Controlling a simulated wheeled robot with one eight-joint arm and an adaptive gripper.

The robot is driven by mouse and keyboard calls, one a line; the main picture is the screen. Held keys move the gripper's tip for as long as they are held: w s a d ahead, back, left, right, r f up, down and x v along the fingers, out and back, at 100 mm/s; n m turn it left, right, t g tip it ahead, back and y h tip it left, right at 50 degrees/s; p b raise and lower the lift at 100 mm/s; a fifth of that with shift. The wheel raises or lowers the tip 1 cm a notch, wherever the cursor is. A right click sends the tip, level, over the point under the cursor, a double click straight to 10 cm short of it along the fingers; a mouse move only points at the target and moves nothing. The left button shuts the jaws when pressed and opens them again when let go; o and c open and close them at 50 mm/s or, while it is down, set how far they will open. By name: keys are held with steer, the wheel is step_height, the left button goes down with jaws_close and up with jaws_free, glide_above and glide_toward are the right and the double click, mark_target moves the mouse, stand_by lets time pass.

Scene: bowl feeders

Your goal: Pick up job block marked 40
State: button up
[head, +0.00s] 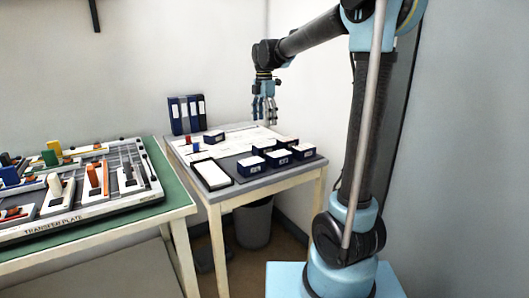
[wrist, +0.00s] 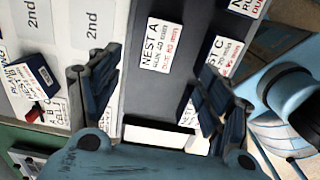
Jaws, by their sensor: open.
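Several dark blue blocks with white tops (head: 279,158) stand grouped on the grey right part of the small table, their marks too small to read in the head view. In the wrist view, a white label (wrist: 163,45) reads "NEST A" with what looks like 40 below it. A second label, "NEST C" (wrist: 217,55), is partly behind a finger. Another blue block (wrist: 40,70) lies at the left; its mark is unclear. I cannot tell which block is marked 40. My gripper (head: 265,118) hangs above the table, open and empty; its spread fingers also show in the wrist view (wrist: 160,95).
A dark-rimmed white tray (head: 210,175) sits at the table's front. Binders (head: 187,114) stand at the back, and papers cover the middle. The green-topped table (head: 176,187) with a transfer plate (head: 60,222) is at the left. A bin (head: 254,224) stands below.

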mark_target(264, 144)
step_height(264, 144, down, 12)
steer(key=shift+w+f, duration=0.1)
steer(key=shift+f, duration=0.1)
stand_by(0.5)
steer(key=shift+c, duration=0.3)
steer(key=c, duration=1.2)
